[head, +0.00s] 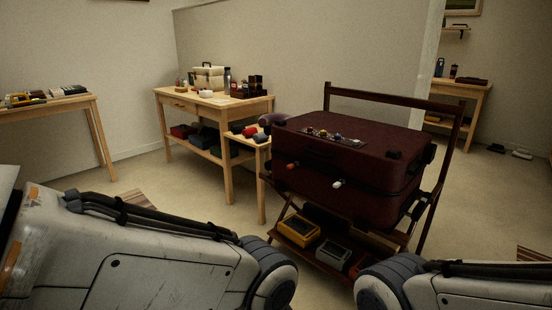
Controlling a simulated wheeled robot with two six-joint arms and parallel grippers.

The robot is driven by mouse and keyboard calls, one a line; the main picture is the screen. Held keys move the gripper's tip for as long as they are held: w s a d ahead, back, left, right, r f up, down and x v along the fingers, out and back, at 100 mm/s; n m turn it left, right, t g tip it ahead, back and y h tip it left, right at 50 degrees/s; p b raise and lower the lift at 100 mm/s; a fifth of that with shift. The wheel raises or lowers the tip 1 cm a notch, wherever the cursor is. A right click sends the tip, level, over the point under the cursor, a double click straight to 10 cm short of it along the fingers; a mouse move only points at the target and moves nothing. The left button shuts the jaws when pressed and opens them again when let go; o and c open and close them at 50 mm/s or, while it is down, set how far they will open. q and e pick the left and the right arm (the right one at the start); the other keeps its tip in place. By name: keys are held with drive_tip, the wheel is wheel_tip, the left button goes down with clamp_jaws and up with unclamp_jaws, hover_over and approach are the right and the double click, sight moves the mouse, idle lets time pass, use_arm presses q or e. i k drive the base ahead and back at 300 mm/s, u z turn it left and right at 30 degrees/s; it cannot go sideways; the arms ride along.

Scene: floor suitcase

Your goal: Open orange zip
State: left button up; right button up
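A dark red suitcase (340,160) lies flat and closed on a dark wooden rack in the head view, right of the middle. On its near side, along the seam, sit an orange-red zip pull (291,166) at the left and a white pull (337,184) to its right. Both are small, and their details cannot be made out. Links of my two arms fill the lower left and lower right. Neither of my grippers shows in the view.
The rack (426,220) has a raised back frame and a lower shelf with a yellow box (299,231) and a grey box (333,253). A wooden table (245,103) with several items stands behind to the left. Another table (85,104) is at far left. Open floor lies between them.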

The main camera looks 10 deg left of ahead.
sight(291, 166)
drive_tip(key=u, duration=0.55)
drive_tip(key=i, duration=1.1)
drive_tip(key=z, duration=1)
